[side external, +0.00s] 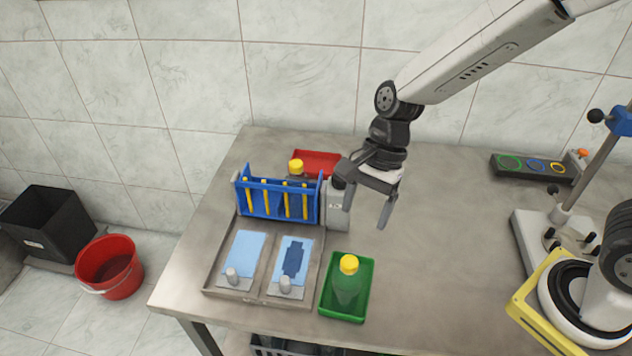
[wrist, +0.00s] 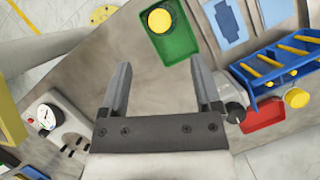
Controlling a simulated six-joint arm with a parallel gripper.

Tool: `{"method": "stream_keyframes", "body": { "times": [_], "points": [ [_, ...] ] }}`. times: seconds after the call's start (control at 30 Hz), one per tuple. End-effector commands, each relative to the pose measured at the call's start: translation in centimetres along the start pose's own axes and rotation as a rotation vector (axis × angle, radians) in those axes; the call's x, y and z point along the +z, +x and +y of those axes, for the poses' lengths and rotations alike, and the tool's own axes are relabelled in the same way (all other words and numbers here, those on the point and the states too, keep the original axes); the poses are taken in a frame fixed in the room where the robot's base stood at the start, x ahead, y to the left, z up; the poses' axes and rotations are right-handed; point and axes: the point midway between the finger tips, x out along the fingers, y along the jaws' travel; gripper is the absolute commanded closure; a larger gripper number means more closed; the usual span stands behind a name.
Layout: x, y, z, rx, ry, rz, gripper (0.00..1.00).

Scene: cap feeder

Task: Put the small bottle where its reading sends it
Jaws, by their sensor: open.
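My gripper (side external: 366,212) is open and empty above the table, behind and to the right of the green tray. A round gauge (wrist: 45,117) shows in the wrist view; its reading is too small to make out.
A blue rack (side external: 275,205) with several yellow sticks stands behind a metal tray (side external: 212,280) with two light-blue pads. A grey device (side external: 337,218) stands close to my gripper. A press-like stand (side external: 545,235) is at right. The table's middle right is clear.

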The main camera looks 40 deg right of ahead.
Motion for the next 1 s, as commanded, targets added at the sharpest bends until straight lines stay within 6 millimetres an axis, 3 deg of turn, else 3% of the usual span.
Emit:
{"method": "stream_keyframes", "body": {
  "times": [0.27,1.0],
  "points": [
    [0.0,-1.9,0.0,-0.001,0.001,0.001,0.19],
    [-0.7,-2.0,0.4,-0.007,-0.044,0.023,0.19]
  ]
}}
